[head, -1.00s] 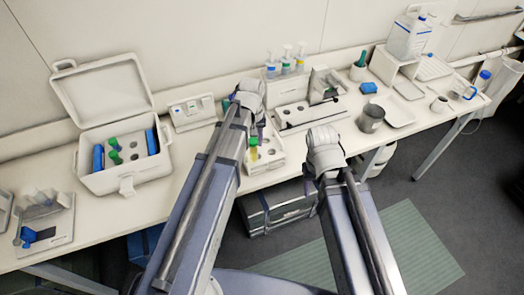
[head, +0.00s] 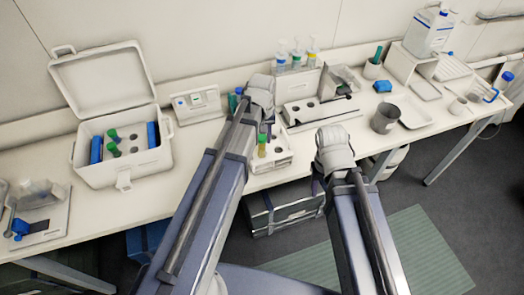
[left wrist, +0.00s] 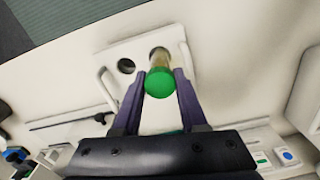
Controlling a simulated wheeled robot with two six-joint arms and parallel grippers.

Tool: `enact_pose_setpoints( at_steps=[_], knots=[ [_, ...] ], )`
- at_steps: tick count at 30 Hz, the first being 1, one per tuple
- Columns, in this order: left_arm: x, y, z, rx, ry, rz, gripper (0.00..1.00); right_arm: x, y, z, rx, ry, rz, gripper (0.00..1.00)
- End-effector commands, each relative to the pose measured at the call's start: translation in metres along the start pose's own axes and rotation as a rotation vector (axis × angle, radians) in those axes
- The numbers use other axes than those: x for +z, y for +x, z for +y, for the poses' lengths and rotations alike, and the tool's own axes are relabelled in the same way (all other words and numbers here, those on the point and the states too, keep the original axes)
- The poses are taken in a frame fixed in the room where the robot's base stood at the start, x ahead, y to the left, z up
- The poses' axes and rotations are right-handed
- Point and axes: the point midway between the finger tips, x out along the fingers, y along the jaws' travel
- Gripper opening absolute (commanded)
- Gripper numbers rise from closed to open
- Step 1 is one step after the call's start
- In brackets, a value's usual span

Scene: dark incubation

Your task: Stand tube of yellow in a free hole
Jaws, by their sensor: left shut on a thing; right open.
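The tube of yellow (head: 262,148) has a green cap and stands roughly upright at the white rack (head: 288,162) on the bench. My left gripper (head: 267,127) is shut on it. In the left wrist view the green cap (left wrist: 160,83) sits between the fingers of my left gripper (left wrist: 160,85). The tube's lower end points at a rack hole; I cannot tell how deep it is in. An empty dark hole (left wrist: 126,66) lies beside it. My right gripper (head: 318,178) is open and empty in front of the bench; its fingers are mostly hidden.
An open white box (head: 125,172) at left holds green-capped tubes (head: 113,142) and blue blocks. A white device (head: 195,104) stands behind my left arm. A grey cup (head: 385,118) and white tray (head: 416,120) are at right. Bottles (head: 297,55) stand at the back.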

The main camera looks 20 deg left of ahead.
Motion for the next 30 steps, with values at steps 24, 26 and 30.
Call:
enact_pose_setpoints(
  at_steps=[24, 26, 30],
  knots=[
    [0.0, 0.038, 0.0, 0.0, 0.0, 0.0, 0.0, -0.002, 0.038, -0.004, 0.001, -0.004, 0.0, 0.5],
    [0.0, 0.04, 0.0, 0.0, 0.0, 0.0, 0.0, -0.002, 0.039, -0.004, 0.001, -0.004, 0.0, 0.5],
    [0.0, 0.041, 0.0, 0.0, 0.0, 0.0, 0.46, -0.002, 0.041, -0.004, 0.001, -0.004, 0.0, 0.5]
  ],
)
